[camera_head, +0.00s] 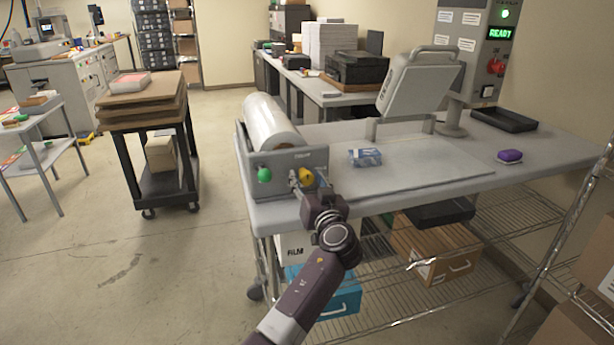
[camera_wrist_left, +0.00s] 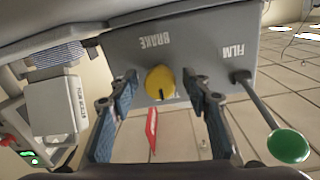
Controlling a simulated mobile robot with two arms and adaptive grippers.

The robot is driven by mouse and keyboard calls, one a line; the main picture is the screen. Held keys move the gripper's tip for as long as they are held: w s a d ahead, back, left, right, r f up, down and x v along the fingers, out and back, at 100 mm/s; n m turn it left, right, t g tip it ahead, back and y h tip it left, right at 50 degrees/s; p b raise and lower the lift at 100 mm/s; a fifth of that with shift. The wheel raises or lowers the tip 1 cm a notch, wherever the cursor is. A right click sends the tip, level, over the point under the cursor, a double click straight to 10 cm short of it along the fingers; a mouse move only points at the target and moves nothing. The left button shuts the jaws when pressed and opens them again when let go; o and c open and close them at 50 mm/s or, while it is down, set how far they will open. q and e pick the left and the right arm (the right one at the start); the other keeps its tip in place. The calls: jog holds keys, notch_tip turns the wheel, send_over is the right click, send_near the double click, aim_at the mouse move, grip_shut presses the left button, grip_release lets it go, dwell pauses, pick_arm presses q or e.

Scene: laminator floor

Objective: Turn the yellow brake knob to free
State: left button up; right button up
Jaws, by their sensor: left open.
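The yellow brake knob (camera_head: 306,179) is on the grey end panel (camera_head: 284,161) of the film roll holder. In the left wrist view the knob (camera_wrist_left: 159,82) is beside the word BRAKE, which appears upside down. My left gripper (camera_head: 297,181) is at the panel, partly covering the knob in the head view. In the left wrist view my left gripper (camera_wrist_left: 158,86) is open, one finger on each side of the knob, with gaps showing. The knob's pointer setting is too small to read. My right gripper is out of view.
A green-ended lever (camera_head: 264,175) marked FILM stands left of the knob, close to my gripper; it also shows in the left wrist view (camera_wrist_left: 288,146). The white film roll (camera_head: 270,122) lies behind the panel. A blue-white pack (camera_head: 365,157) sits on the table.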

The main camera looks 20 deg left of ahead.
pick_arm(q)
jog(key=shift+w+a, duration=0.1)
jog(key=shift+w, duration=0.05)
jog(key=shift+c, duration=0.3)
jog(key=c, duration=1.1)
